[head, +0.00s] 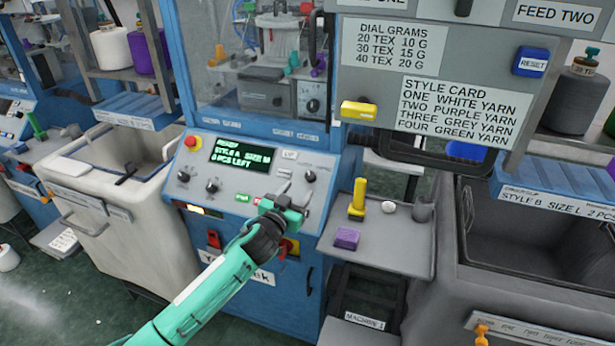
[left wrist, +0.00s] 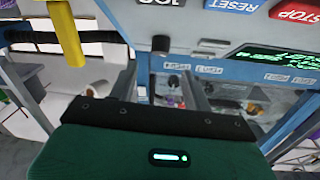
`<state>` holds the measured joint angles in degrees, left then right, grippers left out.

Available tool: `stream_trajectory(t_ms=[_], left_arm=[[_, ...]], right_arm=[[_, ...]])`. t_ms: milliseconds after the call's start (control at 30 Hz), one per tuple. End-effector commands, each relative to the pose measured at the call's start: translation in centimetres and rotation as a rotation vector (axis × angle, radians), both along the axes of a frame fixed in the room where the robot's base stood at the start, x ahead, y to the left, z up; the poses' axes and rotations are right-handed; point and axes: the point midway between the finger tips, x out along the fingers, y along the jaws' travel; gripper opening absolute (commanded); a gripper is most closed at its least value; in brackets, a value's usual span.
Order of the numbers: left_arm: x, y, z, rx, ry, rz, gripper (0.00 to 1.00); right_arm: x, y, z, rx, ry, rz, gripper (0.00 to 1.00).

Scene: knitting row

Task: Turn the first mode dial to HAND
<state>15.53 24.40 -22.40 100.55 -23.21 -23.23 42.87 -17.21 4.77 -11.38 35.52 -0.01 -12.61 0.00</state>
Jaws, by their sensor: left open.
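The grey machine control panel (head: 238,182) is at the middle of the head view, with a green-lit display (head: 240,156). Two dark knobs, a left one (head: 183,176) and a second one (head: 212,186), sit below the display. Another dark knob (head: 309,177) is at the panel's right end. The dial lettering is too small to read, so I cannot tell which is the first mode dial. My left gripper (head: 290,193) is open at the panel's lower right, below the right-end knob. In the left wrist view its fingers (left wrist: 160,88) are apart; contact is unclear. My right gripper is not in view.
A shelf (head: 375,248) with a yellow post (head: 358,196) and purple block (head: 347,238) stands right of my gripper. A white bin (head: 110,215) is at left, a grey bin (head: 530,255) at right. The style card (head: 462,108) hangs above.

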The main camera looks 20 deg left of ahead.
Motion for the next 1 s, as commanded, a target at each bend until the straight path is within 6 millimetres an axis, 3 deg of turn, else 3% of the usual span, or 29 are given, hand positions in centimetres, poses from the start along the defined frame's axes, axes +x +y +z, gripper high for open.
stream_trajectory(t_ms=[200,400,867,1000], left_arm=[[3.9,-0.6,0.2,-0.001,0.0,0.0,0.49],[6.2,-0.8,0.1,-0.001,0.0,0.0,0.49],[7.1,-1.0,0.0,-0.001,0.001,-0.001,0.49],[7.1,-1.0,0.0,-0.001,0.001,0.0,0.24]], right_arm=[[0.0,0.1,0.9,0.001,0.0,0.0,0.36],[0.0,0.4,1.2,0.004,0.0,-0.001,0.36],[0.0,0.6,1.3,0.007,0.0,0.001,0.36],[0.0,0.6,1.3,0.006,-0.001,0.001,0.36]])
